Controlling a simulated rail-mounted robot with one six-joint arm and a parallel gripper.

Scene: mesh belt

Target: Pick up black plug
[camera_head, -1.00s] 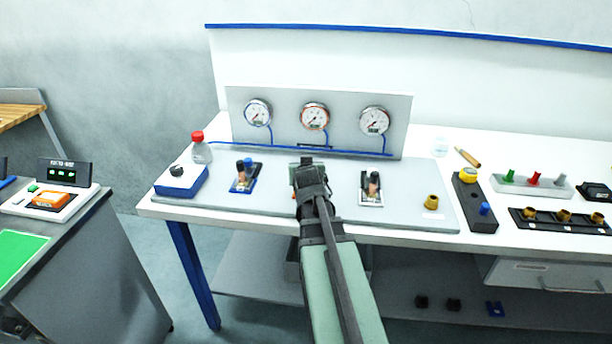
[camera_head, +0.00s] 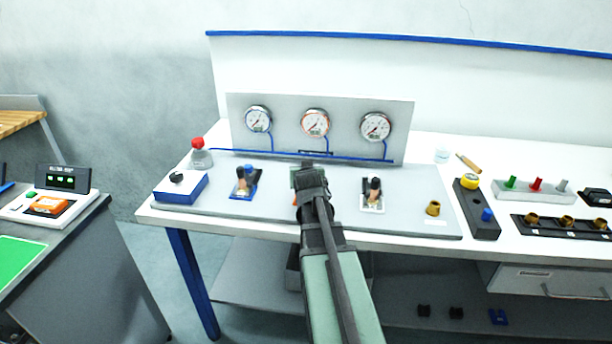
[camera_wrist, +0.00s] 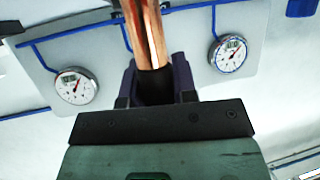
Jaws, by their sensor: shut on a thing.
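My gripper (camera_head: 308,172) is over the middle of the grey panel, between two small valve stands, and is seen from behind. In the wrist view, its dark fingers (camera_wrist: 157,80) are shut on the base of a black plug (camera_wrist: 155,86). A shiny copper-coloured shaft extends from the plug, away from the gripper. In the head view, the held piece is mostly hidden by the gripper. A black knob also shows on the right stand (camera_head: 373,201), and a black and a blue one on the left stand (camera_head: 243,193).
A gauge board (camera_head: 345,138) with three dials stands behind. A blue box (camera_head: 180,188) and a red-capped bottle (camera_head: 200,158) are at left. A brass fitting (camera_head: 433,208) and a black block (camera_head: 477,213) are at right. A blue hose runs along the board's foot.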

